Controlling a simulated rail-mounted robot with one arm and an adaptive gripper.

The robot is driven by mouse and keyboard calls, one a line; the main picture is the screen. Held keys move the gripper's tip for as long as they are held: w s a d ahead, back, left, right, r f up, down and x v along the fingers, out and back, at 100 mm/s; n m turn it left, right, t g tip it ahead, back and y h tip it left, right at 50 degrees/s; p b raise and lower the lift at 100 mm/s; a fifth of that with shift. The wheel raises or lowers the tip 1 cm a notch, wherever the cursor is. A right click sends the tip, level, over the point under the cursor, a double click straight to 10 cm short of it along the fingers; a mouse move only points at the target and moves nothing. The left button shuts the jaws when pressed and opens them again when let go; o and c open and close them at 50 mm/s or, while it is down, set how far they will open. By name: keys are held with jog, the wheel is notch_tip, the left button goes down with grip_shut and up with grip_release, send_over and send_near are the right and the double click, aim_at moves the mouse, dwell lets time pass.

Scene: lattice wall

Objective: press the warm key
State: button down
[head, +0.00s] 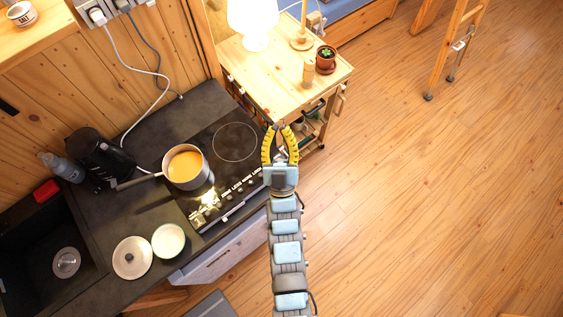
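The warm key cannot be made out. The black cooktop (222,160) has a row of small controls (228,191) along its front edge. Their labels are too small to read, and bright glare covers the lower left part of the row. My gripper (280,125) has yellow and black fingers that bow outward and come together at the tips, so it looks shut, with nothing seen between them. In the head view it is just right of the cooktop, in front of the wooden cabinet. I cannot tell its height.
A pot of orange soup (186,167) stands on the cooktop, its handle pointing left. A lid (132,257) and a pale bowl (168,240) sit nearer on the dark counter. A wooden cabinet (275,80) with a lamp (254,22) stands behind.

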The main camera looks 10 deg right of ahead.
jog(key=w+d+f+n+g+y+b, duration=0.15)
jog(key=w+f+n+g, duration=0.25)
jog(key=w+f+g, duration=0.6)
jog(key=s+a+f+n+g+y+b, duration=0.1)
jog(key=a+f+n+g, duration=0.1)
jog(key=f, duration=0.5)
jog(key=s+a+f+n+g+y+b, duration=0.1)
jog(key=f+n+g+b, duration=0.1)
jog(key=f+n+g, duration=0.2)
jog(key=shift+s+a+f+g, duration=0.35)
jog(key=shift+f+g, duration=0.55)
jog(key=shift+f, duration=0.85)
jog(key=shift+f, duration=0.1)
notch_tip(320, 180, down, 8)
jog(key=b, duration=0.3)
jog(key=shift+r, duration=0.2)
jog(key=shift+f+b, duration=0.3)
jog(key=shift+f, duration=0.2)
